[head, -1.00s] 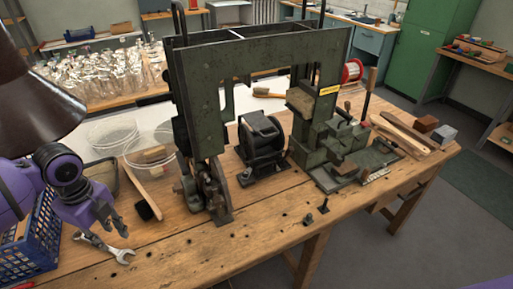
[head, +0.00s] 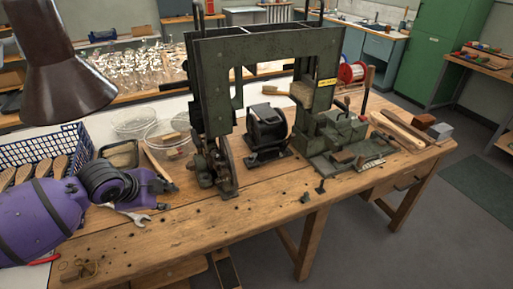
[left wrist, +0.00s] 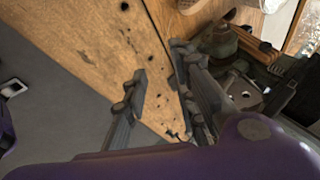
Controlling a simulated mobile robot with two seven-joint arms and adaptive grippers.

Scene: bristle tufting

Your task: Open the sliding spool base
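The dark green tufting machine (head: 262,45) stands on the wooden bench. A black spool unit on a flat base (head: 267,135) sits under its frame, between the lower wheel mechanism (head: 215,165) and the green clamp block (head: 330,130). I cannot tell whether this base is slid in or out. My left gripper (head: 168,187) is left of the wheel mechanism, low over the bench, apart from the spool unit. In the left wrist view its two fingers (left wrist: 160,60) are spread with nothing between them. My right gripper is not in view.
A wrench (head: 135,217) lies beside my left gripper. A brush (head: 158,165), clear bowls (head: 165,135) and a blue basket (head: 45,145) stand behind it. A lamp shade (head: 65,70) hangs at upper left. The front bench strip is mostly clear.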

